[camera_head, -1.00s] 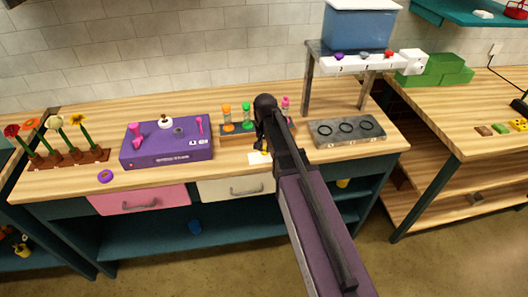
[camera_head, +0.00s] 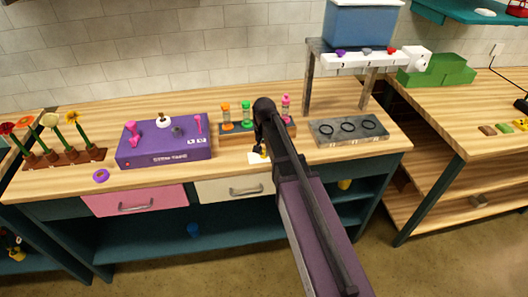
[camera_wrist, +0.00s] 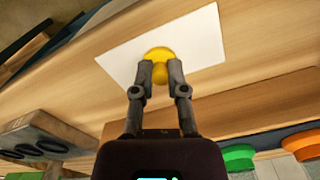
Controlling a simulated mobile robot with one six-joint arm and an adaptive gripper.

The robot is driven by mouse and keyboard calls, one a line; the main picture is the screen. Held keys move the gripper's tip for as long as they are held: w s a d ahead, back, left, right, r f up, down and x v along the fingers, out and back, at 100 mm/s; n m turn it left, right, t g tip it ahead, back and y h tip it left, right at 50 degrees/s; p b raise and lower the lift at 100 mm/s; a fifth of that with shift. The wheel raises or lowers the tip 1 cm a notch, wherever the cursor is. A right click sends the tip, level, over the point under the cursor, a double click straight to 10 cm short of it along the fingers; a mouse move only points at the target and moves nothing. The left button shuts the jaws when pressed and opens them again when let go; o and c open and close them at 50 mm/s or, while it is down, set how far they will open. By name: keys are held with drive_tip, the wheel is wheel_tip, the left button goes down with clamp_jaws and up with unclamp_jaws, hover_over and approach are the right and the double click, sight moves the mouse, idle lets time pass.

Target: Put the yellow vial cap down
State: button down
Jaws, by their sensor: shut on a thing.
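The yellow vial cap (camera_wrist: 160,54) is between the fingertips of my gripper (camera_wrist: 160,70) in the wrist view. My gripper is shut on it. The cap is over a white card (camera_wrist: 206,40) on the wooden bench; I cannot tell whether it touches the card. In the head view the cap (camera_head: 264,153) shows as a small yellow spot below my gripper (camera_head: 260,148), mostly hidden by my arm. The white card (camera_head: 254,160) lies near the bench's front edge.
A rack (camera_head: 236,138) with orange, green and pink-capped vials stands just behind.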

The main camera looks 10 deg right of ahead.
sight(264, 151)
drive_tip(key=shift+f, duration=0.15)
drive_tip(key=c, duration=0.7)
unclamp_jaws()
drive_tip(key=shift+o, duration=0.2)
drive_tip(key=shift+r, duration=0.25)
wheel_tip(264, 151, up, 12)
drive_tip(key=p, duration=1.2)
drive_tip(key=shift+f, duration=0.1)
drive_tip(key=s+d+n, duration=0.3)
drive_tip(key=s+n, duration=0.1)
drive_tip(key=s, duration=1.3)
drive_tip(key=shift+d, duration=0.15)
